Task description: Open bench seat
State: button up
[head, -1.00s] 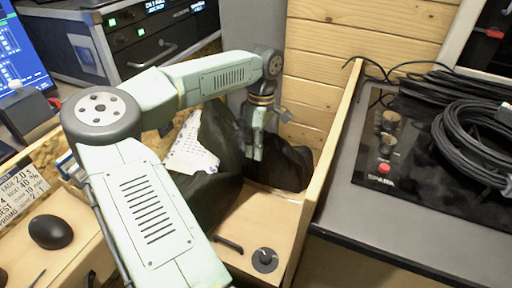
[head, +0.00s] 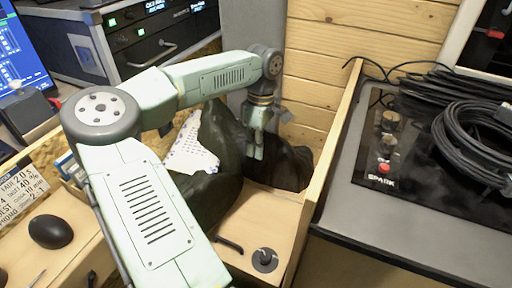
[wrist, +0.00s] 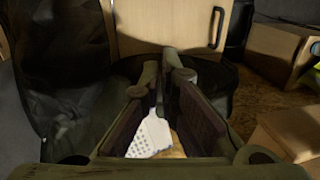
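The bench seat (head: 247,222) is a pale wooden box top low in the middle of the head view, with a black handle (head: 228,245) near its front. My gripper (head: 255,150) points down behind it, over a dark bag-like heap. The wrist view shows a wooden panel (wrist: 165,28) with a dark handle (wrist: 216,27) beyond my fingertips; I cannot tell whether it is the seat. My fingers look apart, with their inner pads showing. A white slotted spatula (wrist: 150,135) shows between them, seemingly beyond them. No contact with the handle is visible.
A dark round knob (head: 265,260) sits beside the handle. Dark bags (head: 215,180) with a white printed sheet (head: 192,150) crowd the left. A grey counter (head: 350,210) with coiled black cables (head: 480,140) borders the right. A black mouse (head: 50,231) lies on the left desk.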

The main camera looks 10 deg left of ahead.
jog(key=o, duration=0.6)
jog(key=r, duration=0.4)
jog(key=w+r, duration=0.1)
jog(key=r, duration=0.3)
jog(key=w+r, duration=0.1)
jog(key=r, duration=0.3)
jog(key=shift+d, duration=0.2)
jog(key=shift+f, duration=0.1)
jog(key=shift+c, duration=0.2)
